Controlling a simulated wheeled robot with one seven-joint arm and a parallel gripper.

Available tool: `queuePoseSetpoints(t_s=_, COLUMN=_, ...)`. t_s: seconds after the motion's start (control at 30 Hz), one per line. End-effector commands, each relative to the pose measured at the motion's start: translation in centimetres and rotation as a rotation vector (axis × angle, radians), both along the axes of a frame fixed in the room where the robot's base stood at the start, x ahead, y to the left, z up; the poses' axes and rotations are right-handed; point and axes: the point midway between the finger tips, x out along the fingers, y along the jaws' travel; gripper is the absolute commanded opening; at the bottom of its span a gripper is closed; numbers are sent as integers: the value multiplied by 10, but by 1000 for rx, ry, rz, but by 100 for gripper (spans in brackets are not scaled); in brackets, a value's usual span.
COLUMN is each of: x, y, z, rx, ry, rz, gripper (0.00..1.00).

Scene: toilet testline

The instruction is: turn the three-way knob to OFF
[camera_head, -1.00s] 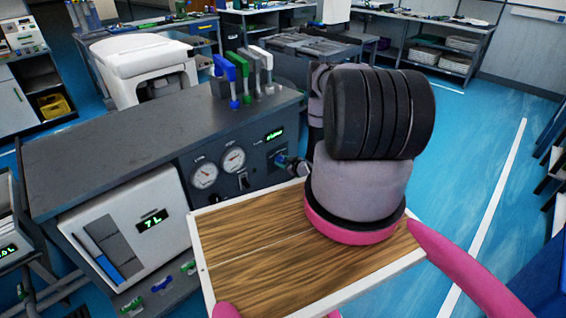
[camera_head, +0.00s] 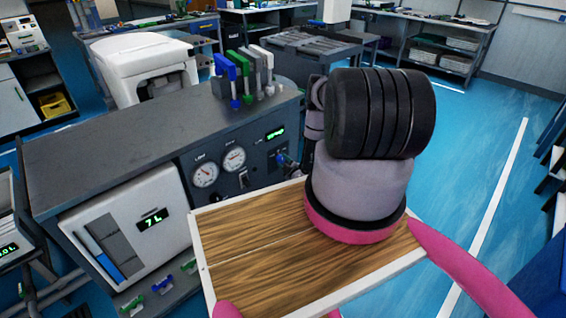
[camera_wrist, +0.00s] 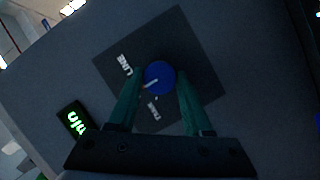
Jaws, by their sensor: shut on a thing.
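The blue three-way knob (camera_wrist: 159,77) sits on a dark square plate (camera_wrist: 190,40) in the wrist view. Its white mark points to the lower left, between the words LINE and TANK. No OFF label can be made out. My gripper (camera_wrist: 161,78) has its two greenish fingers on either side of the knob, shut on it. In the head view my gripper (camera_head: 289,165) is at the right end of the grey panel, and my arm hides part of it. The knob is too small to read there.
Two round gauges (camera_head: 234,159) and a small green display (camera_head: 275,133) are on the panel beside the knob. Several coloured levers (camera_head: 240,80) stand on the bench top (camera_head: 130,125). A white box (camera_head: 150,225) reads 7 L. Blue floor is free at right.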

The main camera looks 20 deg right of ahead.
Motion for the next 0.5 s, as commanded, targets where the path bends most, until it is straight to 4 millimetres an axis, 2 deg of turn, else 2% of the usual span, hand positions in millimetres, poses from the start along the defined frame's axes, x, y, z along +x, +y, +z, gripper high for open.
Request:
queuePoseSetpoints(t_s=0.47, x=0, y=1, z=0, rx=-14, ry=-7, rz=2, gripper=0)
queuePoseSetpoints(t_s=0.5, x=0, y=1, z=0, rx=-13, ry=-7, rz=2, gripper=58)
